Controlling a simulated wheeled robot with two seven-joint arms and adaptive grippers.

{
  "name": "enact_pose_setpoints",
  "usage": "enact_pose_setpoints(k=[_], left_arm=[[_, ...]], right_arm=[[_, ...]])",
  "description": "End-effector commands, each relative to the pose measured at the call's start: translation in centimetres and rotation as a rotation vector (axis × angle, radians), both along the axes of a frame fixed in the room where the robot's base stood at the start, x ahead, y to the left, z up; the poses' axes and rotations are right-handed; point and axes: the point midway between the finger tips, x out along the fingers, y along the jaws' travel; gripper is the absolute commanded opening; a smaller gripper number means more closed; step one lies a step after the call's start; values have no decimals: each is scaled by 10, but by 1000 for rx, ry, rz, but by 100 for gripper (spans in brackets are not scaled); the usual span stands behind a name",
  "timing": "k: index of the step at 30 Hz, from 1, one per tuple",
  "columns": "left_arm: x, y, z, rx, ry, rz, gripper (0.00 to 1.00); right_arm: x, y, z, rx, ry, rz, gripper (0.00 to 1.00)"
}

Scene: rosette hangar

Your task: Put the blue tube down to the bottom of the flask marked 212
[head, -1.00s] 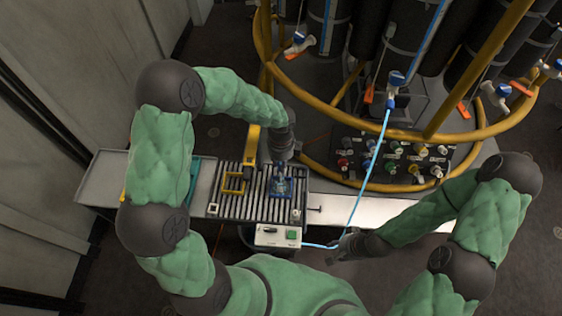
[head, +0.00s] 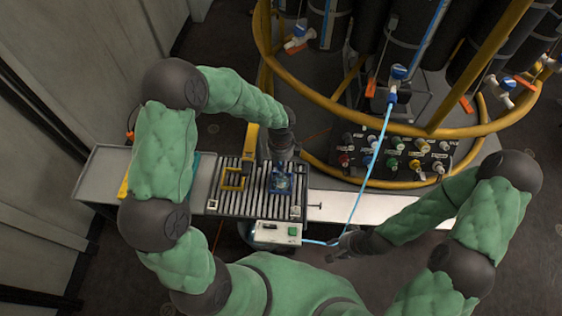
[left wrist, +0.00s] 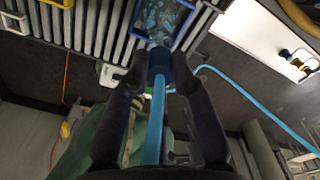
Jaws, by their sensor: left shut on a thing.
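My left gripper (left wrist: 160,72) is shut on the blue tube (left wrist: 156,125) by a darker blue sleeve. The tube runs along between the fingers toward the camera. In the left wrist view, the gripper tip is at the near edge of a blue frame (left wrist: 190,36) that holds a clear flask with bluish contents (left wrist: 165,18). In the head view, my left gripper (head: 283,155) is just behind the blue frame and flask (head: 281,184). The tube's end is hidden, and I cannot tell whether it is inside the flask. No number is readable. My right gripper (head: 345,243) is small and dark; its jaws are unclear.
The frame stands on a roller conveyor (head: 208,200), beside a yellow square frame (head: 233,179). A control box (head: 277,232) is at the conveyor's front edge. A light blue line (head: 371,160) hangs from a valve (head: 398,73). A yellow-railed rosette (head: 330,105) stands behind.

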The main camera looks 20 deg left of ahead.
Motion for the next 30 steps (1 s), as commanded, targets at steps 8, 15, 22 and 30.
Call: enact_pose_setpoints(k=[8, 15, 22, 30], left_arm=[[0, 0, 0, 0, 0, 0, 5], [0, 0, -5, 0, 0, 1, 5], [0, 0, -6, 0, 0, 1, 5], [0, 0, -6, 0, 0, 1, 52]], right_arm=[[0, 0, 0, 0, 0, 0, 40], [0, 0, 0, 0, 0, 0, 40], [0, 0, 0, 0, 0, 0, 40], [0, 0, 0, 0, 0, 0, 40]])
